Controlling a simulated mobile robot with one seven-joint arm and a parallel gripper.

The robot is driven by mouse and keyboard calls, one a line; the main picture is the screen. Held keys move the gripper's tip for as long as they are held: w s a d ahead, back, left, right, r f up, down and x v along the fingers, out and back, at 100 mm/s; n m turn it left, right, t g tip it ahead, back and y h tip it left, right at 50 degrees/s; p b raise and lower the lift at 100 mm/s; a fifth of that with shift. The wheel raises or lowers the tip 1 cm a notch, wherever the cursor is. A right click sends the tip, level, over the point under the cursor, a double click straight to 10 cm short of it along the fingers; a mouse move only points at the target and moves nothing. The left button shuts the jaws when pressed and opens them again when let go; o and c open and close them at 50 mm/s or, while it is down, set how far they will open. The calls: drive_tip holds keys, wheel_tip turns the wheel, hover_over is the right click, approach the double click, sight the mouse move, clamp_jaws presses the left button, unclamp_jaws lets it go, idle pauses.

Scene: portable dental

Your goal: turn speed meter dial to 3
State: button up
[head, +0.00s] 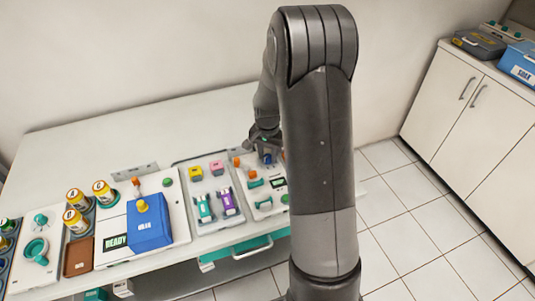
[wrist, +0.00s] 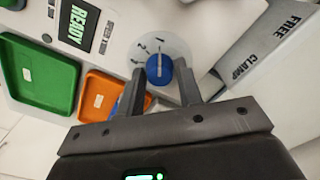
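The dial (wrist: 160,69) is a blue knob on a round pale face with small numbers along its upper left edge. A white line on the knob runs up towards what looks like the 1; the 2 is to its left. My gripper (wrist: 160,78) is open, with one finger on each side of the knob. Gaps seem to show between knob and fingers; contact is hard to tell. In the head view my gripper (head: 265,142) is low over the right end of the bench, and a bit of blue (head: 267,158) shows under it.
In the wrist view a READY display (wrist: 80,24), a green tray (wrist: 42,78) and an orange tray (wrist: 98,95) lie left, and a FREE/CLAMP plate (wrist: 262,48) right. In the head view a blue box (head: 150,222) and yellow jars (head: 76,220) stand further left. The bench's back is clear.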

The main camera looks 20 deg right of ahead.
drive_tip(key=c, duration=0.6)
drive_tip(key=n, duration=0.8)
drive_tip(key=shift+n, duration=0.3)
drive_tip(key=n, duration=0.3)
drive_tip(key=shift+n, duration=2.1)
